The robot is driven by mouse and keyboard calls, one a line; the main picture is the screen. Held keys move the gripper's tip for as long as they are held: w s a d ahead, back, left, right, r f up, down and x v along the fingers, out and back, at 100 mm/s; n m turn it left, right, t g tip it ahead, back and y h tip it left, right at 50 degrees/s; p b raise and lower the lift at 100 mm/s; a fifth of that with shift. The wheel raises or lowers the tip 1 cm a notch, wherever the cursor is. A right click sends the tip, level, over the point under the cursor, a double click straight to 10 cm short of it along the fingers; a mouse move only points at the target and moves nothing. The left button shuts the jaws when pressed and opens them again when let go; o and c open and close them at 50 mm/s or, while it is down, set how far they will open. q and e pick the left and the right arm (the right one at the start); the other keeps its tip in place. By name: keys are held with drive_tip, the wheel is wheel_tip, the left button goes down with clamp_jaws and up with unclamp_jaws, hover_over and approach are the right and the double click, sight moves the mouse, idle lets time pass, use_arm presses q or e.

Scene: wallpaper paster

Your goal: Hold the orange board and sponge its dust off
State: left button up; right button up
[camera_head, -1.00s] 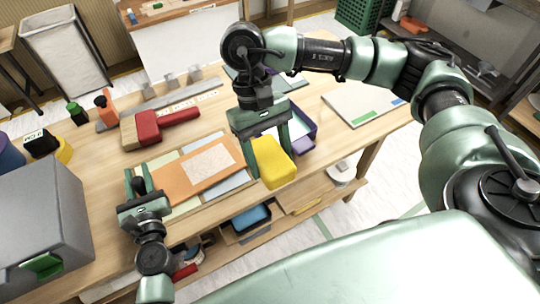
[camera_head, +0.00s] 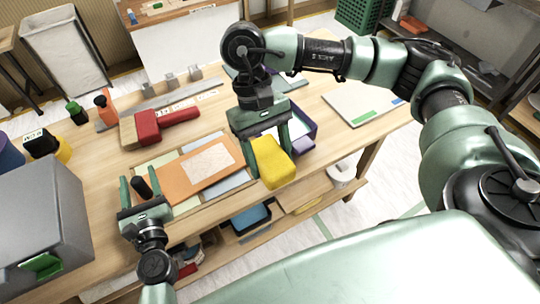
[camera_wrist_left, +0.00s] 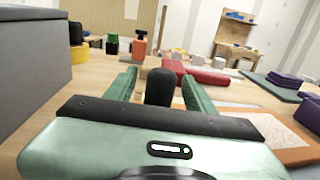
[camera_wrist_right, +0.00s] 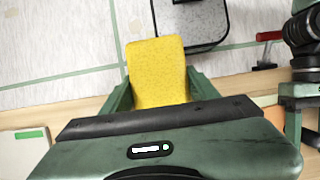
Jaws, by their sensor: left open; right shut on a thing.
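The orange board (camera_head: 177,185) lies flat on the workbench, with a pale speckled dust patch (camera_head: 208,162) on it. Its right part also shows in the left wrist view (camera_wrist_left: 262,157). A black rounded handle (camera_head: 141,187) stands at the board's left end. My left gripper (camera_head: 144,179) is open, and in the left wrist view the handle (camera_wrist_left: 159,87) stands between its fingers with gaps on both sides. My right gripper (camera_head: 272,155) is shut on the yellow sponge (camera_head: 272,163), held off the board's right end near the bench's front edge. The sponge fills the right wrist view's jaws (camera_wrist_right: 158,72).
A red-headed brush or block (camera_head: 165,122) lies behind the board. A purple tray (camera_head: 305,125) is partly hidden behind my right gripper. A grey box (camera_head: 40,220) stands at left, close to my left arm. A pale panel (camera_head: 365,100) lies at right.

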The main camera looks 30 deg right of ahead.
use_arm(q)
drive_tip(key=shift+w, duration=0.15)
idle(0.3)
drive_tip(key=shift+w+d, duration=0.1)
drive_tip(key=shift+w, duration=0.7)
clamp_jaws()
drive_tip(key=shift+f, duration=0.1)
idle(1.6)
